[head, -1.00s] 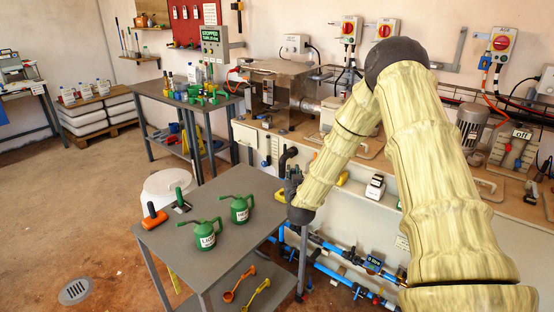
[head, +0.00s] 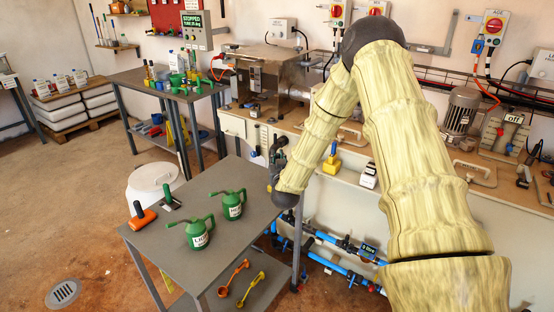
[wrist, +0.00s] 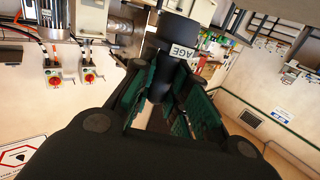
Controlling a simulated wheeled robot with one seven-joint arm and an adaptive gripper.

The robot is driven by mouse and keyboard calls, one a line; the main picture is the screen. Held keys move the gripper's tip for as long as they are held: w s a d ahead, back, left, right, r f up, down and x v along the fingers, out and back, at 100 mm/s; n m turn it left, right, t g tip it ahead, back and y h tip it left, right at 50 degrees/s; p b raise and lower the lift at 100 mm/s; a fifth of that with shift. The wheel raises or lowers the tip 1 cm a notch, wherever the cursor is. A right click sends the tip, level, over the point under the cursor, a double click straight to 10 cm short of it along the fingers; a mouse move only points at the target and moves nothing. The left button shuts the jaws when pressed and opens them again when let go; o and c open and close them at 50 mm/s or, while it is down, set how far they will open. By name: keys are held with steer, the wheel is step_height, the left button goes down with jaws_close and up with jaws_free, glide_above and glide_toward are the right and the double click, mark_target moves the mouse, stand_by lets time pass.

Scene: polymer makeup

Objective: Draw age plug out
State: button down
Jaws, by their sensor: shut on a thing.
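A black cylindrical plug (wrist: 161,75) with a white AGE label shows at the middle top of the wrist view. My gripper (wrist: 160,92) is shut on it, with the green-lined fingers on either side. In the head view my gripper (head: 277,160) is small and dark at the end of my arm, beyond the grey cart; the plug cannot be made out there. A wall switch box (head: 496,28) labelled AGE, with a red knob, is at the upper right. Whether the plug is joined to anything is hidden.
A grey cart (head: 160,240) carries two green oil cans (head: 198,234) and hand tools close to my arm. A long bench (head: 350,150) with a metal box (head: 268,75) and a motor (head: 462,110) runs along the wall. Blue pipes (head: 330,262) run below it. The floor at left is open.

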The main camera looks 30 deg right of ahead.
step_height(320, 180, down, 2)
steer(key=shift+w+f+b, duration=0.1)
steer(key=shift+f+b, duration=0.15)
steer(key=shift+b, duration=0.35)
steer(key=shift+f+b, duration=1)
steer(key=shift+f, duration=0.5)
steer(key=shift+f+b, duration=0.8)
steer(key=shift+f, duration=0.3)
stand_by(0.5)
steer(key=c, duration=1.3)
jaws_free()
steer(key=v, duration=1.2)
